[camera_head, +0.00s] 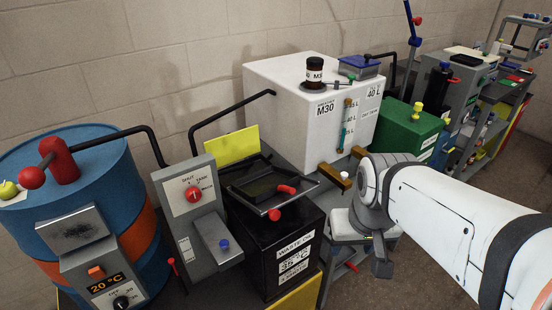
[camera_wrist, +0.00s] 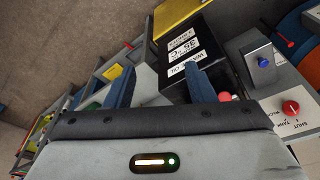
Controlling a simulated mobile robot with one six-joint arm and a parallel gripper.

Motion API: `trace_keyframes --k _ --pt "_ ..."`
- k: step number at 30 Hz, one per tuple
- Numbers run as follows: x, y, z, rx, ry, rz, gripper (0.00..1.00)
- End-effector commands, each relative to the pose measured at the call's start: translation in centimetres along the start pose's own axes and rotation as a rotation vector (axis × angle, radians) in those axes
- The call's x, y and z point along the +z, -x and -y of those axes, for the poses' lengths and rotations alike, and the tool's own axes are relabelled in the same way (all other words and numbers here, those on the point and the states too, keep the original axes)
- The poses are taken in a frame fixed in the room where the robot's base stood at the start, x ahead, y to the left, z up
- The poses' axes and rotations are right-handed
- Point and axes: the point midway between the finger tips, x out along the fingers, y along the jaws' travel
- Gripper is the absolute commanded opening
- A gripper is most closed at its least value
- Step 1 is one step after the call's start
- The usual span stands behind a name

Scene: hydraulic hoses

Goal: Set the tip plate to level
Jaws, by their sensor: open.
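A dark plate (camera_head: 262,186), which I take to be the tip plate, sits in a black frame on top of the black waste-oil box (camera_head: 286,262). It looks tilted, but its exact angle is hard to tell. One red knob (camera_head: 275,214) is at the frame's front corner and a red grip (camera_head: 287,189) is near its right side. My gripper (camera_wrist: 157,82) is open and empty in the wrist view, its blue fingers apart. The waste-oil box (camera_wrist: 174,72) shows beyond and between them. A red knob (camera_wrist: 224,97) shows just beside the right finger, partly hidden by my gripper.
A grey shut/tank lever panel (camera_head: 190,195) and a blue drum (camera_head: 75,190) stand left of the box. A white M30 tank (camera_head: 290,110) stands behind it, with a yellow panel (camera_head: 231,146) nearby. A green box (camera_head: 405,130) is farther right. Open floor lies at the right.

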Motion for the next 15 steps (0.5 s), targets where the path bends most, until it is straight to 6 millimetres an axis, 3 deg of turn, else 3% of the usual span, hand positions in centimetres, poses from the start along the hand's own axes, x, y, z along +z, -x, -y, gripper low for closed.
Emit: trace_keyframes --k 7,15 --pt "-7.3 0.7 4.2 -0.025 0.198 0.078 0.49" --pt "-15.1 -2.0 10.5 -0.053 0.444 0.167 0.49"
